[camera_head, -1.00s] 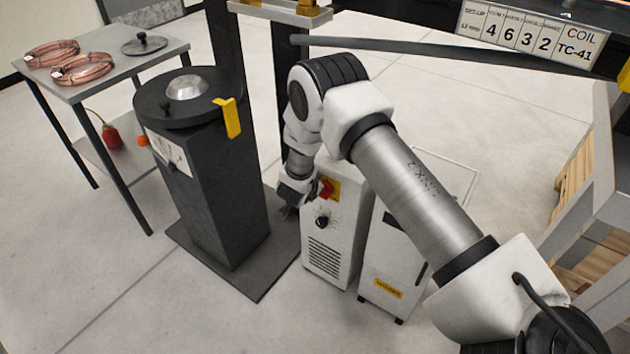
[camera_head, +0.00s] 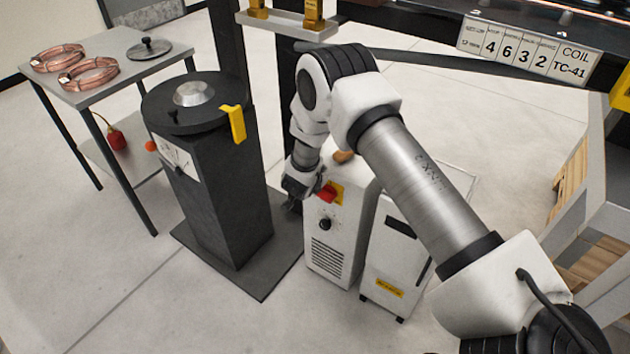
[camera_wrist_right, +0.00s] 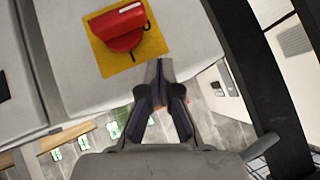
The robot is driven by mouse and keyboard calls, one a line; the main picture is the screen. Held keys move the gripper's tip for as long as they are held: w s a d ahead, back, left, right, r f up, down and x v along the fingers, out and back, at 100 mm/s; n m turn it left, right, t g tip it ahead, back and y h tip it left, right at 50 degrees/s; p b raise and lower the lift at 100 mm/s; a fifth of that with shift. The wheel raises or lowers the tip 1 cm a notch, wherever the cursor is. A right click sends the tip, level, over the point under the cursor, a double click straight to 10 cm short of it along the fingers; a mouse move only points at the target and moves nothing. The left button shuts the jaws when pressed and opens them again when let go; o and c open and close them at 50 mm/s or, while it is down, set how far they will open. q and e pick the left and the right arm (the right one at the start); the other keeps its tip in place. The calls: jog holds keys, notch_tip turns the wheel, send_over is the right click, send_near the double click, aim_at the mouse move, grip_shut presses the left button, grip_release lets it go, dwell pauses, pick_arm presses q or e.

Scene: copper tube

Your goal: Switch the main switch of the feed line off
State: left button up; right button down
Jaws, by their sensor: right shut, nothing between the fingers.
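The main switch (camera_head: 327,193) is a red rotary handle on a yellow plate (camera_head: 338,188), on the front of a white cabinet (camera_head: 330,255). In the right wrist view the red handle (camera_wrist_right: 121,30) and its yellow plate (camera_wrist_right: 103,57) are large at the upper left. A white line marks the handle, with small black marks beside it. My right gripper (camera_wrist_right: 160,66) is shut and empty, its tips just beside the plate's edge; I cannot tell whether they touch. In the head view the right gripper (camera_head: 291,203) is left of the switch, partly hidden. My left gripper is not in view.
A black knob (camera_head: 325,224) sits below the switch. A second white unit (camera_head: 395,260) stands right of the cabinet. A dark pedestal (camera_head: 215,205) with a yellow tab stands close on the left. A table (camera_head: 105,85) holds copper coils (camera_head: 88,73). Open floor lies in front.

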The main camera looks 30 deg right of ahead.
jog(key=w+a+v, duration=0.1)
jog(key=w+v, duration=0.1)
jog(key=v, duration=0.7)
jog(key=shift+s+a+r, duration=0.15)
jog(key=shift+a+r, duration=0.1)
jog(key=shift+r, duration=0.1)
jog(key=s+f+n+g+y+p, duration=0.1)
jog(key=s+f+n+g+p, duration=0.2)
jog(key=s, duration=0.8)
jog(key=s+f+n+g+y+p, duration=0.15)
jog(key=s+f+n+p, duration=0.35)
jog(key=s, duration=0.6)
jog(key=s+a+n+g+y, duration=0.2)
jog(key=s+a+n+y, duration=0.3)
jog(key=s, duration=0.9)
jog(key=a+n, duration=0.1)
jog(key=a, duration=0.2)
jog(key=shift+n, duration=0.4)
